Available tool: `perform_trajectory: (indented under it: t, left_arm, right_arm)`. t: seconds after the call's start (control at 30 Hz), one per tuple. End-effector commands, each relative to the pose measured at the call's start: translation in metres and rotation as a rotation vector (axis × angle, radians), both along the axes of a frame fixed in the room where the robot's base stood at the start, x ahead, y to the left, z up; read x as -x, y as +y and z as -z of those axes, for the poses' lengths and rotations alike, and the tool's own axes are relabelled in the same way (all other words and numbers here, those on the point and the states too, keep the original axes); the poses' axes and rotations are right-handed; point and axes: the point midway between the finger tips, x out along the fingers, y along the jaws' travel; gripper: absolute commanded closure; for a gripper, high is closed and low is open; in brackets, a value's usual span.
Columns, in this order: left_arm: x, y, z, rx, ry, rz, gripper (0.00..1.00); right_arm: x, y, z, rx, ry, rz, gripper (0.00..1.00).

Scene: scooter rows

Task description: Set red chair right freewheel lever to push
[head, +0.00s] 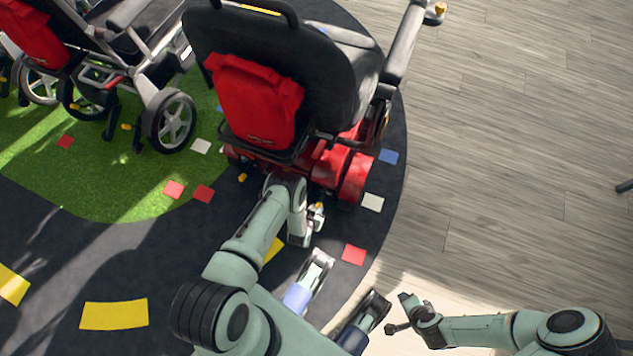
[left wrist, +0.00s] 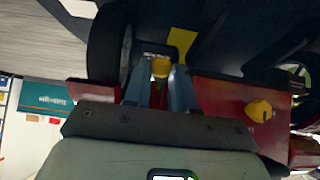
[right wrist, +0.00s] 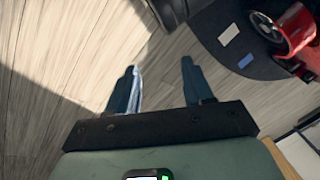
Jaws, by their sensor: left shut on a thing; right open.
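The red chair (head: 350,178) stands with its back to me, with a black seat back and a red bag (head: 255,100) on it. Its right freewheel lever (left wrist: 160,67) has a yellow end and sits between the fingertips of my left gripper (left wrist: 160,78), which is shut on it. In the head view my left gripper (head: 312,218) is low behind the chair's right rear. The lever's push or drive position cannot be told. A second yellow lever (left wrist: 259,110) is on the red body in the left wrist view. My right gripper (right wrist: 158,70) is open and empty above the floor.
Another wheeled chair (head: 165,110) with a red bag stands at the left on green flooring. Coloured floor patches (head: 113,314) lie on the dark mat. The wooden floor (head: 510,130) on the right is mostly clear.

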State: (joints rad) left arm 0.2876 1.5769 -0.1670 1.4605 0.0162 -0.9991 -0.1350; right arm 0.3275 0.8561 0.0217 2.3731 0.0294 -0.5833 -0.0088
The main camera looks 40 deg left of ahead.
Motion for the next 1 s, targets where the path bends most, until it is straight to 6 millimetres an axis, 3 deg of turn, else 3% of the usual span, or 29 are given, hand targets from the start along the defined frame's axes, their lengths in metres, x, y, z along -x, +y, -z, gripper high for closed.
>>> perform_trajectory:
  t: [0.03, 0.1, 0.13, 0.2, 0.53, 0.73, 1.0]
  left_arm:
    - [0.010, -0.002, 0.008, 0.007, 0.029, 0.000, 1.00]
    - [0.011, -0.002, 0.008, 0.007, 0.030, 0.000, 1.00]
    - [0.011, -0.002, 0.008, 0.007, 0.030, 0.000, 0.65]
    - [0.010, -0.002, 0.007, 0.007, 0.027, 0.000, 0.49]
    - [0.007, -0.002, 0.002, 0.004, 0.017, 0.001, 0.49]
    - [0.026, -0.006, -0.022, 0.004, 0.018, 0.001, 0.49]
    - [0.068, -0.016, -0.066, 0.005, 0.020, 0.001, 0.49]
  right_arm:
    - [0.000, 0.000, 0.001, 0.000, 0.000, 0.000, 0.49]
    - [0.000, 0.000, 0.001, 0.000, 0.000, 0.000, 0.49]
    - [0.000, 0.000, 0.001, 0.000, 0.000, 0.000, 0.49]
    - [0.000, 0.000, 0.001, 0.000, 0.000, 0.000, 0.49]
    - [0.000, 0.000, -0.002, 0.000, -0.002, -0.001, 0.49]
    - [-0.006, 0.007, -0.025, -0.009, -0.031, -0.011, 0.49]
    - [0.035, 0.028, -0.052, -0.063, 0.079, -0.053, 0.49]
